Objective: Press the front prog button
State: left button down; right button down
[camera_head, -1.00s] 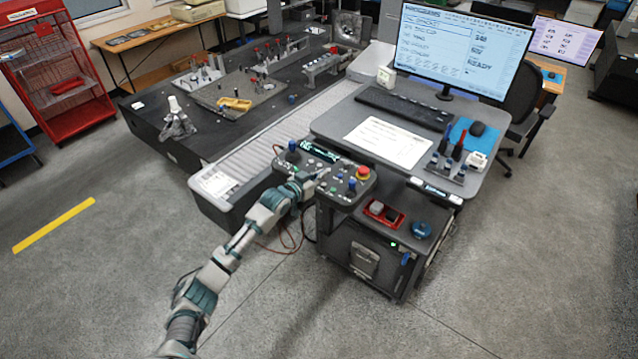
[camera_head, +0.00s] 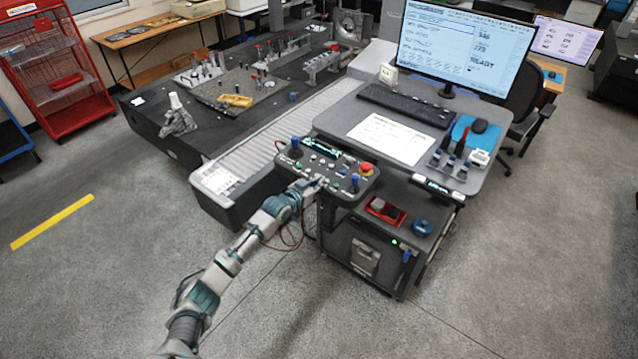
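The control panel (camera_head: 350,184) is a dark box with rounded ends on the front of the workstation. The button labels are too small to read, so I cannot tell which one is the prog button. My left gripper (camera_head: 319,184) is over the panel's front middle, at or just above the small buttons. I cannot tell whether it touches one. Its fingers are too small to judge as open or shut. My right gripper is not in view.
The grey desk (camera_head: 334,123) behind the panel holds a keyboard (camera_head: 405,105), a paper sheet and a monitor (camera_head: 466,48). A dark cart below holds a red tray (camera_head: 384,211) and a blue round object (camera_head: 422,227). The dark measuring table (camera_head: 150,127) stands at left. Open floor lies in front.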

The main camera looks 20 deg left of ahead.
pick_arm(q)
jog(key=shift+s+d+f, duration=0.2)
jog(key=shift+d+f, duration=0.05)
jog(key=shift+f, duration=0.4)
jog(key=shift+r, duration=0.15)
jog(key=r+p, duration=0.2)
jog(key=r, duration=0.1)
jog(key=r+p, duration=0.1)
jog(key=p, duration=0.1)
jog(key=shift+w+r, duration=0.3)
jog(key=shift+r, duration=0.1)
jog(key=b+v, duration=0.1)
jog(key=v, duration=0.9)
jog(key=shift+a+b, duration=0.2)
jog(key=shift+b, duration=0.2)
jog(key=shift+s+r, duration=0.1)
jog(key=shift+a, duration=0.15)
